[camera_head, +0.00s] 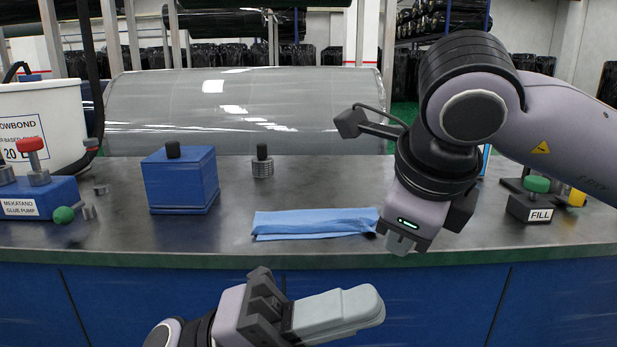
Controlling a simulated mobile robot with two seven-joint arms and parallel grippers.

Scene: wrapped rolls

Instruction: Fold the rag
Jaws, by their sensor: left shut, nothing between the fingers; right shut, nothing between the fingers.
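A light blue rag (312,223) lies on the grey worktop close to its front edge. It is a long, narrow strip with layered edges at its left end, and its right end is partly hidden behind my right gripper. My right gripper (400,243) is shut and empty, pointing down at the rag's right end; I cannot tell whether it touches the cloth. My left gripper (372,306) is shut and empty, in front of the blue cabinet and lower in the picture than the rag, pointing right.
A blue block (181,182) with a black knob and a small metal cylinder (262,164) stand behind the rag. A glue pump (40,198) and white bucket (42,120) are at left. A FILL button box (531,206) is at right. A large wrapped roll (240,115) lies behind.

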